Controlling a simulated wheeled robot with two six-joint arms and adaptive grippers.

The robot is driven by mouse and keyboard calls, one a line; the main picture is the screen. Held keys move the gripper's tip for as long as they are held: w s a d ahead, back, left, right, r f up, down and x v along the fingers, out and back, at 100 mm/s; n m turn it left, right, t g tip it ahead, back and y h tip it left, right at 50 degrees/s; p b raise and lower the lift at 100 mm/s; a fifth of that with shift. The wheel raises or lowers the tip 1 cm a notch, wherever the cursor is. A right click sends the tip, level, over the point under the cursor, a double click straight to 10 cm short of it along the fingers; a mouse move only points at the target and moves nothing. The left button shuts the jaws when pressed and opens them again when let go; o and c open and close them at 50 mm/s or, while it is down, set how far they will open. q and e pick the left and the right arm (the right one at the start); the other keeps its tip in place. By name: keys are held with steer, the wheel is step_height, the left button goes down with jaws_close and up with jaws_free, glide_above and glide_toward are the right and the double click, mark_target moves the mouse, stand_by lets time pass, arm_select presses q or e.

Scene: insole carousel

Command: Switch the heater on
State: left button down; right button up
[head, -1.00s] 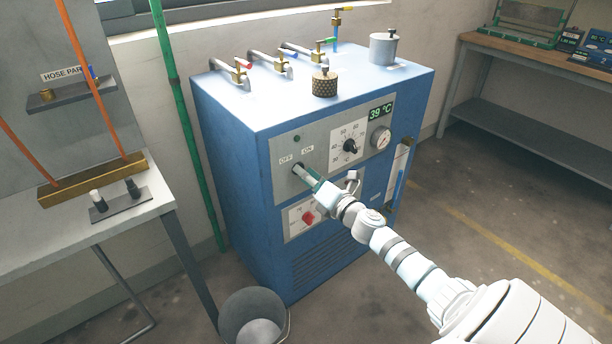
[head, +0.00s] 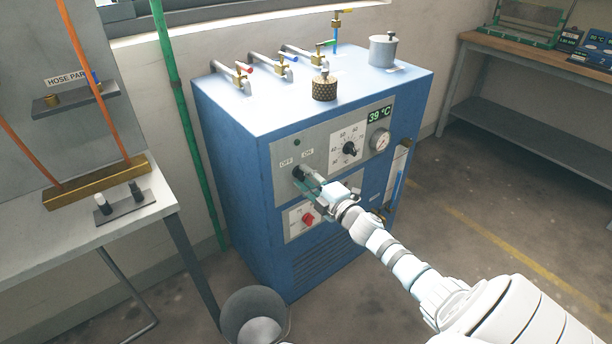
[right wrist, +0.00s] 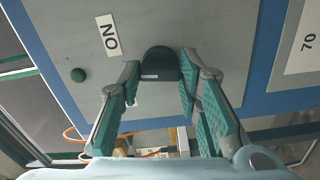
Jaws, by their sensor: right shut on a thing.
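The heater (head: 245,190) is a blue cabinet with a grey front panel and a display (head: 379,114) reading 39 °C. A black switch knob (head: 298,172) sits below the OFF and ON labels. My right gripper (head: 307,182) reaches it from the front. In the right wrist view, the green-padded fingers of this gripper (right wrist: 161,80) are shut on the knob (right wrist: 160,62), one on each side. The ON label (right wrist: 107,35) and a dark green lamp (right wrist: 78,75) are beside it. The fingers partly hide the knob in the head view. My left gripper is not in view.
A temperature dial (head: 349,148) and a gauge (head: 380,140) are right of the knob. Valves and pipes stand on the cabinet top. A bucket (head: 230,318) stands on the floor, beside the left table (head: 80,245).

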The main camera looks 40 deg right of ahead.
steer(key=m+p, duration=0.2)
steer(key=m, duration=0.2)
steer(key=shift+r, duration=0.1)
steer(key=shift+m+p, duration=0.9)
steer(key=shift+m, duration=0.7)
steer(key=o, duration=1.1)
steer(key=shift+o, duration=0.2)
steer(key=s, duration=1.2)
steer(key=shift+a, duration=0.1)
